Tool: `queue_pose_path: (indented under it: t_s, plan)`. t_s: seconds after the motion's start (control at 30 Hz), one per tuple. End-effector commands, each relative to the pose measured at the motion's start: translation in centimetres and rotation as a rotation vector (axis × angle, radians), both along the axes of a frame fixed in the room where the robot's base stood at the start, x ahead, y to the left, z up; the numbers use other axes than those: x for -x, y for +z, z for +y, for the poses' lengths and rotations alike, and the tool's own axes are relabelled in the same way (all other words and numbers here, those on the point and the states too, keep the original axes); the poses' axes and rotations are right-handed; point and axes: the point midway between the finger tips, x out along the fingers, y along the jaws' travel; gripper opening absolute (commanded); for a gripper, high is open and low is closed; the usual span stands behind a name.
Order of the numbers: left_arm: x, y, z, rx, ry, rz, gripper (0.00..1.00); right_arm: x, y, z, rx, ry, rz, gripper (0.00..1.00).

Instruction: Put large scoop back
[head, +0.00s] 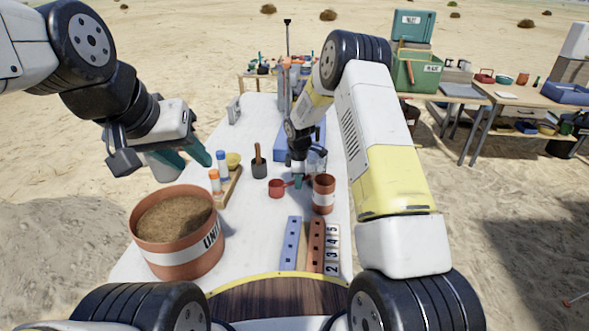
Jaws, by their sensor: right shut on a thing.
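A red scoop (276,187) with a round cup is near the middle of the white table, its handle pointing right. My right gripper (299,182) points down and is shut on the scoop's handle. I cannot tell whether the cup touches the table. A red-brown canister (323,197) with a white band stands just right of the gripper. My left gripper (188,164) is open and empty, above the table's left edge and away from the scoop.
A large bucket of soil (178,253) stands at the front left. A wooden rack with capped tubes (230,187), a dark cup with a handled tool (259,169) and a yellow bowl (233,160) are behind it. Blue and brown holed strips (291,243) lie at the front.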

Motion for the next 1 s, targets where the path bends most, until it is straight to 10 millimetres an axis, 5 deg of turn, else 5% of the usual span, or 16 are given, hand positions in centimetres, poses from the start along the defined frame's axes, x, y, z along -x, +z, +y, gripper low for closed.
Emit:
queue_pose_path:
  t_s: [0.17, 0.2, 0.3, 0.67, 1.0]
  plan:
    - [0.0, 0.0, 0.0, 0.000, 0.000, 0.000, 0.36, 0.0, -0.3, 0.0, 0.000, 0.000, 0.000, 0.00]
    - [0.0, 0.0, 0.0, 0.000, 0.000, 0.000, 0.36, 0.0, -0.2, 0.0, 0.000, 0.000, 0.000, 0.18]
    - [0.0, 0.0, 0.0, 0.000, 0.000, 0.000, 0.36, 0.0, -0.2, 0.0, 0.000, 0.000, 0.000, 0.34]
    - [0.0, 0.0, 0.0, 0.000, 0.000, 0.000, 0.36, 0.0, 0.1, 0.0, 0.000, 0.000, 0.000, 0.34]
    - [0.0, 0.0, 0.0, 0.000, 0.000, 0.000, 0.36, 1.0, 6.3, 0.1, -0.001, 0.000, -0.004, 0.34]
